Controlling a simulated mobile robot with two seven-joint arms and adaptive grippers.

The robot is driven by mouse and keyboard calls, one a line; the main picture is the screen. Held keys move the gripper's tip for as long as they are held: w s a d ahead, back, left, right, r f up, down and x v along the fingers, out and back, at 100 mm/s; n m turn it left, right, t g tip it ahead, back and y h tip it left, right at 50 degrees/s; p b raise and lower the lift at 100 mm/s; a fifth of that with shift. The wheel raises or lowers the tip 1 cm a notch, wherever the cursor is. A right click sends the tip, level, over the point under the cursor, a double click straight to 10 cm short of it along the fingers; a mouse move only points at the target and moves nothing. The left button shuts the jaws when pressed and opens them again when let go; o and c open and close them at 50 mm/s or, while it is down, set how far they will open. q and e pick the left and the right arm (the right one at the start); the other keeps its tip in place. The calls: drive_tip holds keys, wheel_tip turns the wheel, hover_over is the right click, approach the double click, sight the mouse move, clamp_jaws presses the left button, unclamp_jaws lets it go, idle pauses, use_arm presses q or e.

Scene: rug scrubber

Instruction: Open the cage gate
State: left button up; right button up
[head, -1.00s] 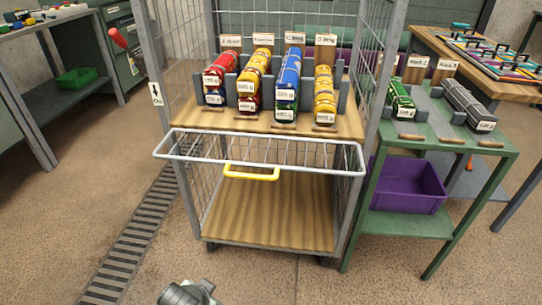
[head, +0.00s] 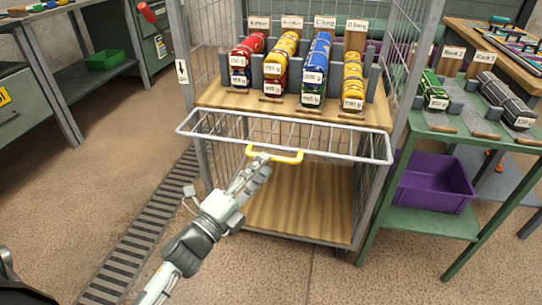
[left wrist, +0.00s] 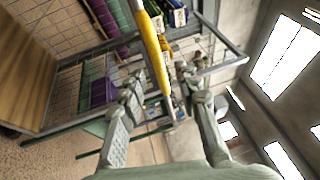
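The cage (head: 203,165) stands in front of me, with a silver wire gate (head: 345,151) across its front at mid height. The gate juts out towards me, and its near bar carries a yellow handle (head: 287,157). My left gripper (head: 258,167) reaches up to the left part of the handle. In the left wrist view my gripper's two fingers (left wrist: 160,80) are apart, with the yellow handle (left wrist: 154,50) showing between them. I cannot tell whether either finger touches it. My right gripper is not in view.
Inside the cage, a wooden shelf (head: 225,96) holds colourful rolls in labelled slots. The lower wooden floor (head: 310,205) is empty. A green table (head: 455,148) with a purple bin (head: 432,184) below stands close on the right. A floor grate (head: 135,240) runs along the left.

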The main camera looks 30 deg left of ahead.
sight(279, 137)
use_arm(q)
drive_tip(key=x, duration=0.3)
drive_tip(key=shift+w+r, duration=0.1)
drive_tip(key=shift+w, duration=0.2)
drive_tip(key=shift+w+d, duration=0.1)
drive_tip(key=shift+w, duration=0.15)
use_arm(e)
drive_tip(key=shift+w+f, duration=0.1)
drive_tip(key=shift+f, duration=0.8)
use_arm(q)
clamp_jaws()
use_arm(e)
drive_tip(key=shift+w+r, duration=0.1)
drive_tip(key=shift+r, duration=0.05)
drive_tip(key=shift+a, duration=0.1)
